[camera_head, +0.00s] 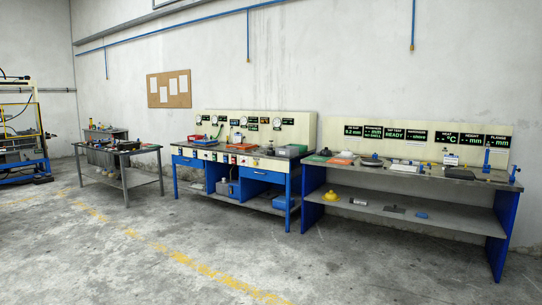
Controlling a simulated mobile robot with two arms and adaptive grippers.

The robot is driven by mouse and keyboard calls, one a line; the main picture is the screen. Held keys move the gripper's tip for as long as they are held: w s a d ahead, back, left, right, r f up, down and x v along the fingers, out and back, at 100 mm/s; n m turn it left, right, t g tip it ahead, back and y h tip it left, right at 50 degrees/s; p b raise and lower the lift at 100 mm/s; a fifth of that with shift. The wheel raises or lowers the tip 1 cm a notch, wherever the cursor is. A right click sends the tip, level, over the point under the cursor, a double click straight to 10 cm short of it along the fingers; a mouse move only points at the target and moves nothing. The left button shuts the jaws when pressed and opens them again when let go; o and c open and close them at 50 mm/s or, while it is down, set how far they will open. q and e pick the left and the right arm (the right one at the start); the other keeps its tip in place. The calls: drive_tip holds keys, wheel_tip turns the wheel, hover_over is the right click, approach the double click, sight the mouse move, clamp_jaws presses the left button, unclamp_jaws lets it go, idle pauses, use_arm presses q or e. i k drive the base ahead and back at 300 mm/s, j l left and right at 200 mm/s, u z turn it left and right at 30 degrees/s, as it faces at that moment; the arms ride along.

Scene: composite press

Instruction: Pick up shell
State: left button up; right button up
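Neither of my grippers shows in the head view. I cannot tell which object is the shell, as the items on the benches are small and far off. On the lower shelf (450,224) of the right bench lie a small yellow domed piece (331,196), a light cylinder-like piece (358,201), a dark flat plate (394,209) and a small blue piece (421,215).
A blue workbench (293,178) with gauges stands left of the right bench. A grey table (120,175) with tools and a yellow-framed machine (22,135) are farther left. The concrete floor (150,250) in front is clear, with worn yellow lines.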

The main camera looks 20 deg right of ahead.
sight(271, 151)
drive_tip(key=i+l+z, duration=0.3)
drive_tip(key=i, duration=0.55)
drive_tip(key=i+z, duration=0.3)
drive_tip(key=i, duration=1.95)
drive_tip(key=i+j, duration=0.1)
drive_tip(key=i, duration=1.3)
drive_tip(key=i+j, duration=0.1)
drive_tip(key=i, duration=1.3)
drive_tip(key=l+z, duration=0.05)
drive_tip(key=l, duration=0.05)
